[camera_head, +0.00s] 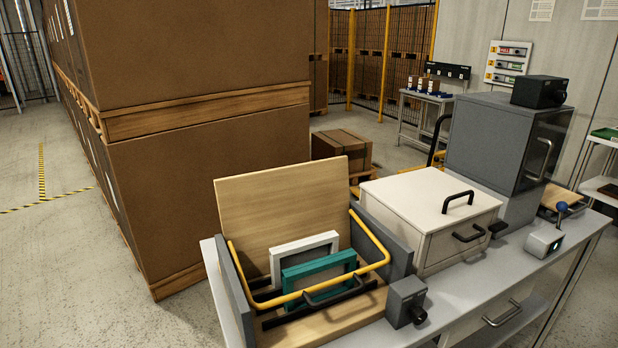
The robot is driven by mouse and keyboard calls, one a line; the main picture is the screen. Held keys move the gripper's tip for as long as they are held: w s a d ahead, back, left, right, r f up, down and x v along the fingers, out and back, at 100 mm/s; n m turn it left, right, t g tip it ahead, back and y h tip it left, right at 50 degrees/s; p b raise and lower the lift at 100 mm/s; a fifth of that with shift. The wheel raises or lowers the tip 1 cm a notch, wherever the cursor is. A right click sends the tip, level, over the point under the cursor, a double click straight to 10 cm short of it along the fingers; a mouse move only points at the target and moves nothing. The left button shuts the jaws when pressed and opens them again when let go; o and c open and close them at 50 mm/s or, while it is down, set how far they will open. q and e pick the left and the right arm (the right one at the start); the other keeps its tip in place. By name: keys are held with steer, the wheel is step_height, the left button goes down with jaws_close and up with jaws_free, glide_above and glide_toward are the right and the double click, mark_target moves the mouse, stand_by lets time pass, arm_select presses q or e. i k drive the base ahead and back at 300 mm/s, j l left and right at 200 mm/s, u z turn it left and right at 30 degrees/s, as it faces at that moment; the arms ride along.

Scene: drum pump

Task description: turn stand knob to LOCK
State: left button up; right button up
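A wooden stand (290,195) with grey side walls sits at the near left end of the grey workbench. A yellow bar (368,238) runs around its front. A white frame (300,250) and a teal frame (318,275) lean inside it. A small dark grey box (402,296) stands beside the stand's right side, with a black knob (418,316) on its right-hand face. I take this as the stand knob. Its markings and pointer direction are too small to read. Neither of my grippers is in view.
On the bench (455,295), a cream box (430,205) with black handles and a tall grey cabinet (505,145) stand to the right. Another dark knob box (538,91) sits on the cabinet. A blue-ball lever device (545,242) is far right. Large brown cartons (200,170) stand left.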

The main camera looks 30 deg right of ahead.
mark_target(418, 315)
steer(key=k+l, duration=0.1)
steer(key=l, duration=0.55)
steer(key=k+l, duration=0.1)
steer(key=l, duration=0.5)
steer(key=k+l, duration=0.1)
steer(key=l, duration=0.55)
steer(key=k+l, duration=0.1)
steer(key=l, duration=0.5)
steer(key=k+l, duration=0.1)
steer(key=l, duration=0.55)
